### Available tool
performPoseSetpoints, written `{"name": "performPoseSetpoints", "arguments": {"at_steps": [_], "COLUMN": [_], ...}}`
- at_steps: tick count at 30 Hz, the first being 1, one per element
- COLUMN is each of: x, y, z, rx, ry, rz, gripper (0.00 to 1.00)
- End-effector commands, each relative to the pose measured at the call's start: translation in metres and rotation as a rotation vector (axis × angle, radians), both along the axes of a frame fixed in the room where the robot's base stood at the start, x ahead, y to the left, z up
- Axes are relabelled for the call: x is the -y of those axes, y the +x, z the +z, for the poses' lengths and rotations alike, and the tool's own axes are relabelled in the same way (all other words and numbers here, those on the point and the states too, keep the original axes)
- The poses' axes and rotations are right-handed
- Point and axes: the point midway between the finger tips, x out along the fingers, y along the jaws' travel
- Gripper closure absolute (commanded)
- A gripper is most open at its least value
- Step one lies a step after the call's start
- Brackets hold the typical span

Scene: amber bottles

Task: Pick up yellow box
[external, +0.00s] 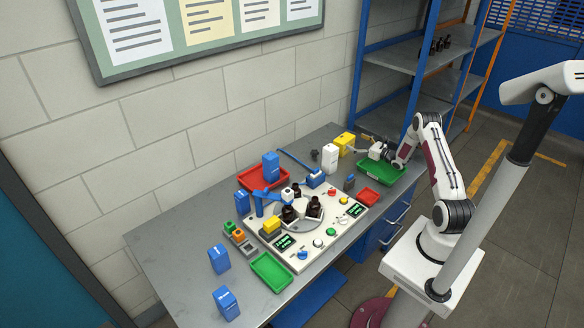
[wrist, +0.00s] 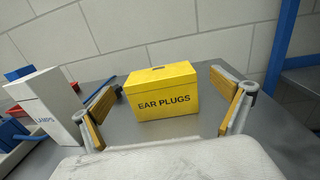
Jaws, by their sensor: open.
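The yellow box (wrist: 162,92), labelled EAR PLUGS, stands upright on the grey table in the middle of the wrist view. In the external view the yellow box (external: 346,140) is near the table's back edge, toward the far right end. My gripper (wrist: 170,105) is open, with one finger on each side of the picture and the box in view between and beyond them. Nothing is held. In the external view my gripper (external: 364,151) is beside the box, on its right; whether they touch I cannot tell.
A white box (wrist: 48,104) stands left of the yellow box, close to the left finger. A green tray (external: 381,174) lies below my wrist. The wall (wrist: 190,28) is behind the box. A blue shelf post (wrist: 284,40) rises at right. Bare table lies right of the box.

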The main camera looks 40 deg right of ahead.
Motion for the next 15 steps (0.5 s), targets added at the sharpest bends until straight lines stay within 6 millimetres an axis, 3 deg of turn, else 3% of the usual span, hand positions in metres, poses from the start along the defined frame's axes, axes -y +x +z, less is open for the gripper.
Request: {"name": "performPoseSetpoints", "arguments": {"at_steps": [15], "x": [-0.0011], "y": [0.0061], "z": [-0.0006], "rx": [0.003], "ry": [-0.005], "rz": [0.003], "gripper": [0.0]}}
